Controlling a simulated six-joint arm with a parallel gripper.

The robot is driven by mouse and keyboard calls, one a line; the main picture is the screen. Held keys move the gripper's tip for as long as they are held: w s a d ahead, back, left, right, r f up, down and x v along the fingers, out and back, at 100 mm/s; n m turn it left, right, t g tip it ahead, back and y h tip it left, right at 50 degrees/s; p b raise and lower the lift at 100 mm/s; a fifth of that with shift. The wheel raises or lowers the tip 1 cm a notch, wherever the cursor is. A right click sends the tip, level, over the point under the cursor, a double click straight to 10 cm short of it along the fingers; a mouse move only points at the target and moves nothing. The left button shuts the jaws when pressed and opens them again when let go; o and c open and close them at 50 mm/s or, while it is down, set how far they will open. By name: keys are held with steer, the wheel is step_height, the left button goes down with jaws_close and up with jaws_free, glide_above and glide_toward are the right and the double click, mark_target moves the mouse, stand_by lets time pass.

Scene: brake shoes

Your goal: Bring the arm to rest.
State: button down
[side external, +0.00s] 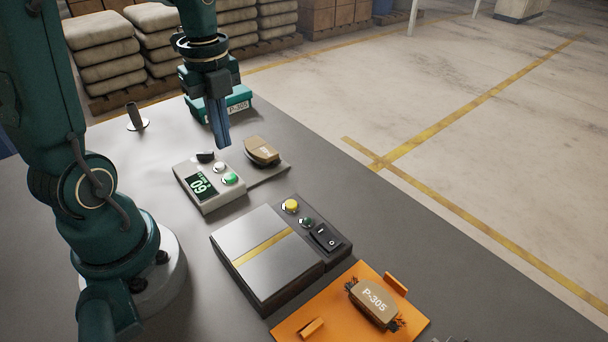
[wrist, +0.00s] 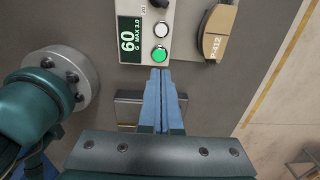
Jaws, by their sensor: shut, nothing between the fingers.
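My gripper (side external: 220,143) hangs with its blue fingers pointing down above the table, over the far side of a grey control box (side external: 208,202). Its fingers are together with nothing between them. In the wrist view the gripper (wrist: 163,72) shows near the green button (wrist: 160,55) of the control box. The box has a display reading 60, a white button (side external: 219,167) and the green button (side external: 229,179). My gripper appears apart from the box, though its exact height is hard to tell.
A tan brake shoe marked P-412 (wrist: 216,35) rests on a plate beside the control box. A metal-topped unit (side external: 262,250) with a yellow button stands nearer. An orange tray (side external: 300,318) holds a shoe marked P-305 (side external: 375,304). A teal box (side external: 239,98) stands behind the gripper.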

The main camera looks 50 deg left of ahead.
steer(key=s+d+r+n+t, duration=0.2)
steer(key=d+n, duration=0.3)
steer(key=n, duration=0.4)
steer(key=s+d+r+n+t, duration=0.2)
steer(key=d+n, duration=0.4)
steer(key=n, duration=0.3)
steer(key=shift+s+d+r+t, duration=0.15)
steer(key=shift+s+r+t, duration=0.35)
steer(key=shift+t, duration=0.3)
